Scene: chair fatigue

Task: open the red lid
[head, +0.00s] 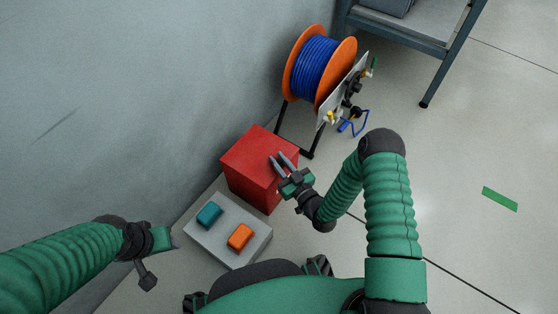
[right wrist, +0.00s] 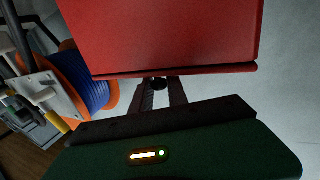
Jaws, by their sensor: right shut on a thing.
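The red lid (head: 262,152) tops a red box (head: 244,184) standing on the floor by the wall. In the head view it looks down; no opening shows. In the right wrist view the red lid (right wrist: 165,32) fills the upper middle, its edge close to my fingertips. My right gripper (head: 282,164) is at the right side of the box top. In the right wrist view my right gripper (right wrist: 159,88) is shut on a small dark round part at the lid's edge. My left gripper (head: 158,250) is apart from the box, at lower left; its fingers are unclear.
A grey block (head: 212,246) with a teal button (head: 209,215) and an orange button (head: 240,236) lies in front of the box. A blue cable reel (head: 312,68) stands behind it. A metal table (head: 425,35) is at top right.

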